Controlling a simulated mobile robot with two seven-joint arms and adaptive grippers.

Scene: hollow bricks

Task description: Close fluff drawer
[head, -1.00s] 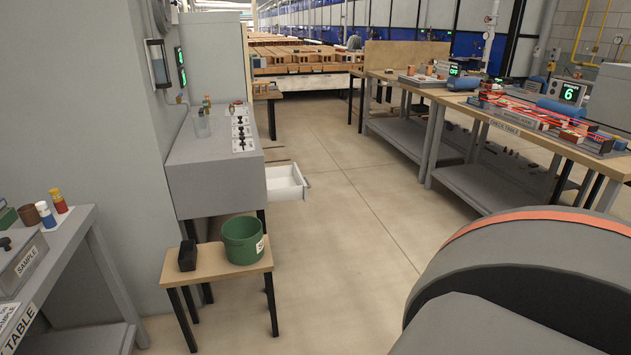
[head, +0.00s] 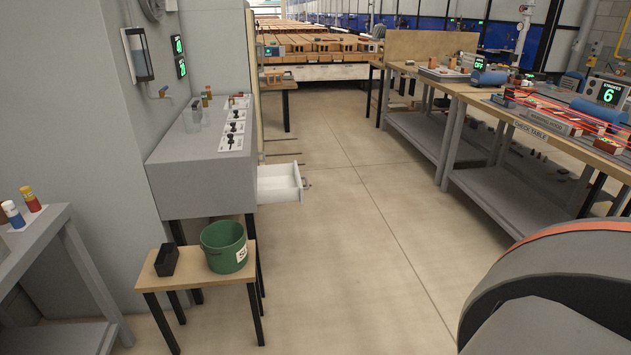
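A white drawer (head: 279,184) stands pulled out from the right side of a grey cabinet (head: 203,168), with its open top showing. A small dark handle shows on its right front face. I cannot read a label on the drawer, so I cannot tell whether it is the fluff drawer. The drawer looks empty from here, though its inside is small in view. Neither of my grippers is in the head view. Only a large rounded part of my own body shows at the lower right.
A low wooden stool (head: 202,276) with a green bucket (head: 224,250) and a black box (head: 167,261) stands in front of the cabinet. The check table (head: 533,140) is at the right. The floor (head: 350,260) between is clear.

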